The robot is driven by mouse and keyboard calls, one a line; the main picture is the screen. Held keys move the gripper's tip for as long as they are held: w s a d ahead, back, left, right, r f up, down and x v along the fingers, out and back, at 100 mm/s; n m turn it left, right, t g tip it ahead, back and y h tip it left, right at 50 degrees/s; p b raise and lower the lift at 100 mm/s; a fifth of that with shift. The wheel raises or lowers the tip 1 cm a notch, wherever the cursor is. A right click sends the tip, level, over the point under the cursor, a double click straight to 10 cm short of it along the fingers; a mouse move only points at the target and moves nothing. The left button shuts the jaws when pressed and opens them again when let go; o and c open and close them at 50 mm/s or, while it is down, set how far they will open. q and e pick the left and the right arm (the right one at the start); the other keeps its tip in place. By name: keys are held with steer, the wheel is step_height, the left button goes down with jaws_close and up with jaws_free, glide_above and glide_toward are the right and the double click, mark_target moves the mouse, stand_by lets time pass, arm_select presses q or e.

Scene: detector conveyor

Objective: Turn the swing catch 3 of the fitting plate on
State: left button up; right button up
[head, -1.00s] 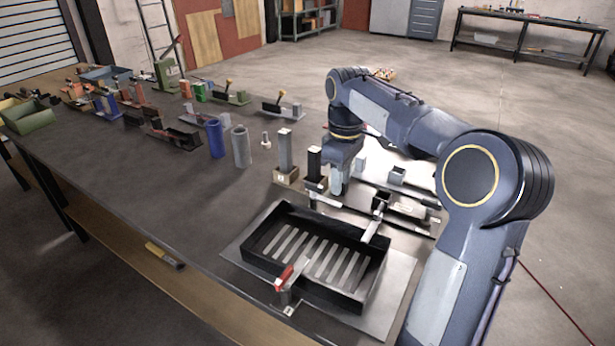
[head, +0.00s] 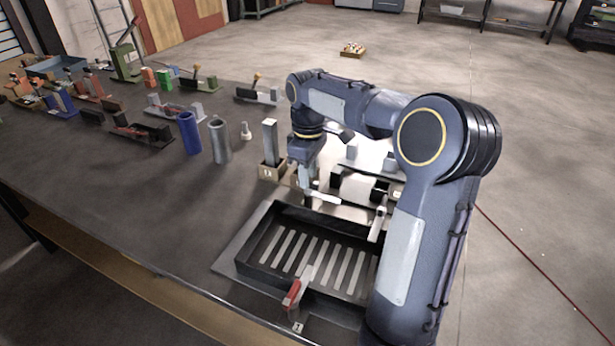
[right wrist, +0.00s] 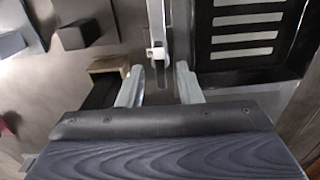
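The plate (head: 232,262) carries a black tray (head: 252,243) with a slotted floor. Light swing catches stand around it: one with a red tip (head: 292,292) at the near side, one at the right (head: 377,224), one at the far side (head: 326,197). My right gripper (head: 307,196) points down at the far edge of the tray, close to the far catch. In the right wrist view its two fingers (right wrist: 161,88) are open with nothing between them. A pale bar with a white end block (right wrist: 156,53) lies just beyond the fingertips. My left gripper is out of view.
A grey post in a tan block (head: 270,145) stands left of my right gripper. A blue cylinder (head: 189,134) and a grey cylinder (head: 220,142) stand farther left. Dark fixtures (head: 355,187) lie behind the tray. The near-left bench top (head: 120,205) is clear.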

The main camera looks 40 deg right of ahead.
steer(key=shift+f, duration=0.65)
jaws_close()
